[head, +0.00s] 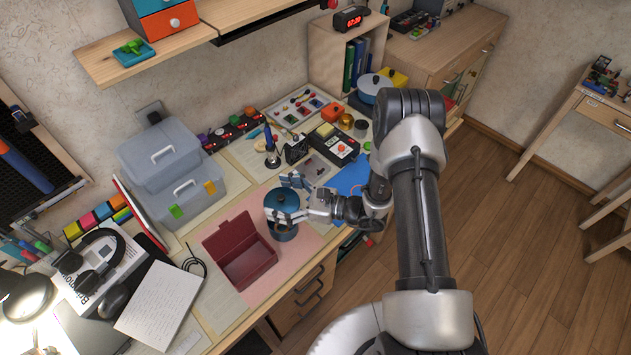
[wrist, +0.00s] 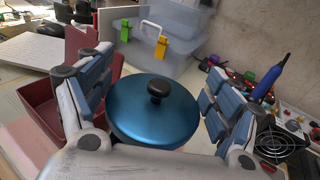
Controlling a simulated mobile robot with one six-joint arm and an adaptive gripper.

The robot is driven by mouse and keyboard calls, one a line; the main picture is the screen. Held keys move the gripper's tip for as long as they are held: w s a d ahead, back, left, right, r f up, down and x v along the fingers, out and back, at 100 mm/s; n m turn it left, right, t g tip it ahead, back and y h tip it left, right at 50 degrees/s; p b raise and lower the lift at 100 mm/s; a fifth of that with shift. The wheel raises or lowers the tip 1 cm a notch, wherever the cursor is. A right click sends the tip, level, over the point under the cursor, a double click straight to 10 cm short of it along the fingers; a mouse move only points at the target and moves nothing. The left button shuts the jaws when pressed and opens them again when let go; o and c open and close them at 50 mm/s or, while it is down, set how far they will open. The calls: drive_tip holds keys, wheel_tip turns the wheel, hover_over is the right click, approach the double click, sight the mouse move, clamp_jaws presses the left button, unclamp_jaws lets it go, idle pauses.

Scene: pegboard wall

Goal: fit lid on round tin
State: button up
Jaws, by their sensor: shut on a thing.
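A round blue lid (head: 282,199) with a dark knob is held between the fingers of my gripper (head: 290,197). In the wrist view, the lid (wrist: 152,112) faces up, its knob (wrist: 159,90) near the middle, with one blue-padded finger on each side. My gripper is shut on the lid. The round blue tin (head: 284,234) stands directly below on the pink mat, partly hidden by the lid and a finger. I cannot tell from these views whether the lid touches the tin's rim.
An open dark red box (head: 240,254) stands just left of the tin on the pink mat (head: 299,244). A grey toolbox (head: 178,172) is behind it. A soldering iron stand (head: 272,158) and a black-and-red device (head: 333,143) stand farther back. A blue mat (head: 350,178) lies to the right.

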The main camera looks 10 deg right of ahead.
drive_tip(key=shift+a+f+g, duration=0.3)
drive_tip(key=shift+a, duration=0.15)
drive_tip(key=shift+s+f+b, duration=0.1)
drive_tip(key=shift+f+b, duration=1.9)
drive_tip(key=shift+f, duration=0.9)
drive_tip(key=shift+d+b, duration=0.1)
drive_tip(key=shift+b, duration=0.25)
drive_tip(key=shift+f+b, duration=1.25)
drive_tip(key=shift+f, duration=0.1)
drive_tip(key=o, duration=0.8)
drive_tip(key=shift+o, duration=0.2)
